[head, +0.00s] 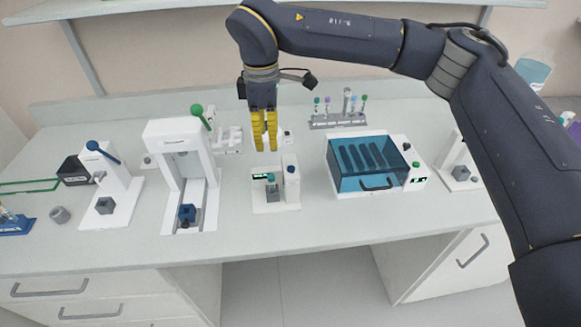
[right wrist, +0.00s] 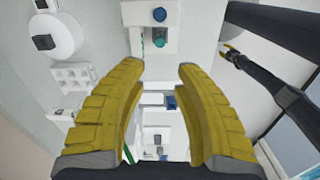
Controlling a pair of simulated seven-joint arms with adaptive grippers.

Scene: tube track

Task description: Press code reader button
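The code reader (head: 262,203) is a small white device in the middle of the bench, with a blue button (head: 291,169) on its right post. A teal-capped tube (head: 271,180) stands in its holder beside a dark display with green marks. My right gripper (head: 264,135) hangs above and behind the reader, pointing down, clear of the button. In the right wrist view its yellow fingers (right wrist: 160,70) are apart with nothing between them. The blue button (right wrist: 160,15) shows there beyond the fingertips. My left gripper (right wrist: 230,49) shows small at the right wrist view's right side; its opening is unclear.
A white press-like device (head: 180,150) with a green-knobbed lever stands left of the reader. A blue-lidded centrifuge-like box (head: 365,165) stands to the right. A tube rack (head: 338,121) is behind. The bench front before the reader is clear.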

